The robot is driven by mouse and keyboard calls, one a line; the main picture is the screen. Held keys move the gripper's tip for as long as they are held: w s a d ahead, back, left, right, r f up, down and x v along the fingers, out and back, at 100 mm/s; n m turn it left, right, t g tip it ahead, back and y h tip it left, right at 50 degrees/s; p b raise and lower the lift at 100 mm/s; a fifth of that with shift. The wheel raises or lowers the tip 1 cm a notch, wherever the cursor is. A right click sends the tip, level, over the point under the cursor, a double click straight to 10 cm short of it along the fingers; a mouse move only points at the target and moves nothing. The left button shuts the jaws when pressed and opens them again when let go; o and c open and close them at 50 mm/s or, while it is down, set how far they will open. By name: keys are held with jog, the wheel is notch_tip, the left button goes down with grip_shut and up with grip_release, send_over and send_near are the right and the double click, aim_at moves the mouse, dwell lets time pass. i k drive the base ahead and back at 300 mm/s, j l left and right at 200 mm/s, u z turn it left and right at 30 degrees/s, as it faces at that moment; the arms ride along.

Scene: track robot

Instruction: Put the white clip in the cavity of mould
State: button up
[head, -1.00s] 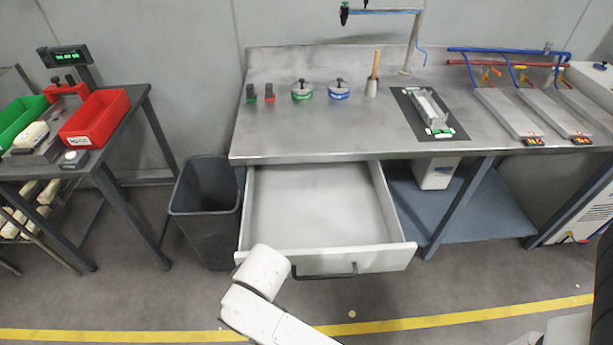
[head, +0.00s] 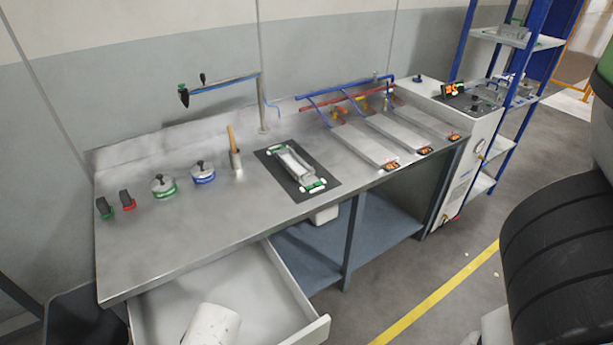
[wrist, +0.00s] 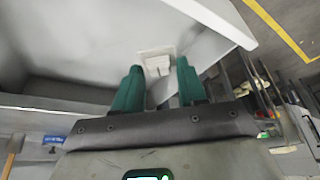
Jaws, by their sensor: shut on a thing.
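The mould (head: 291,163) appears to be the long grey metal piece with white and green corner parts on a dark mat (head: 318,176), on the metal workbench. Its cavity is too small to make out. In the wrist view my gripper (wrist: 158,72) has two green fingers shut on a small white ribbed piece, seemingly the white clip (wrist: 154,64). The fingers and clip are over the pale open drawer (wrist: 80,45), away from the mould. My gripper is not visible in the head view, where a white arm part of mine shows at the bottom.
The open drawer (head: 235,297) juts from the workbench front (head: 225,222). Plates with blue and red pipes (head: 350,142) lie right. A large black wheel-like shape fills the right edge.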

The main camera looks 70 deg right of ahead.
aim_at(294, 166)
jog(key=l+z, duration=0.1)
jog(key=z, duration=1.35)
